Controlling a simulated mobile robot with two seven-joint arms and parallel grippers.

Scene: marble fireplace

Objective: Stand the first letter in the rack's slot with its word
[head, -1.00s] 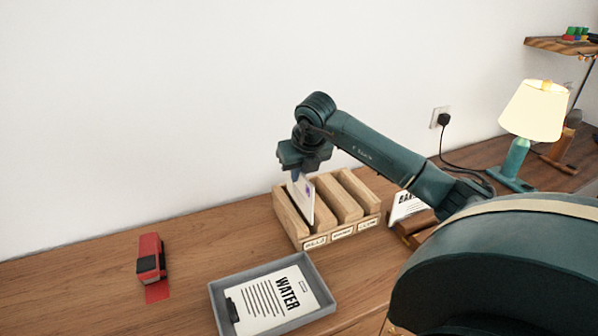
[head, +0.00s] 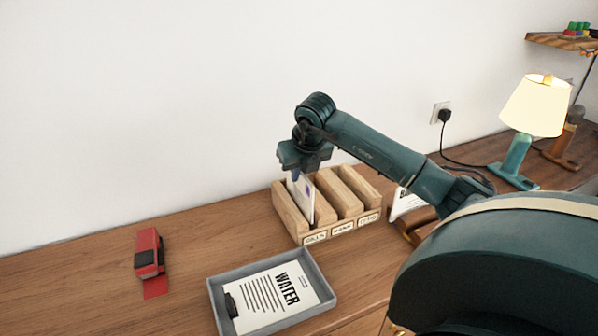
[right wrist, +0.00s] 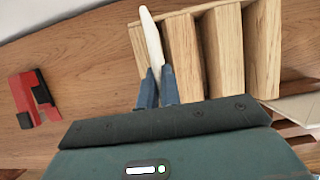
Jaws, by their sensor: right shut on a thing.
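My right gripper (head: 296,174) is shut on a white letter (head: 306,203) and holds it upright in the leftmost slot of the wooden rack (head: 348,200). In the right wrist view the blue fingers (right wrist: 157,85) pinch the letter (right wrist: 150,38), seen edge-on beside the rack's dividers (right wrist: 223,50). Its lower edge is hidden, so I cannot tell whether it touches the slot floor. The rack's front has three small word labels (head: 342,229), too small to read surely. A letter headed WATER (head: 265,297) lies flat in the grey tray (head: 322,278). My left gripper is not in view.
A red and black stapler-like object (head: 149,255) lies left of the tray. Another printed card (head: 405,203) leans right of the rack, partly behind my arm. A lit lamp (head: 534,108) stands at the back right. The wooden top (head: 80,290) is clear at the left.

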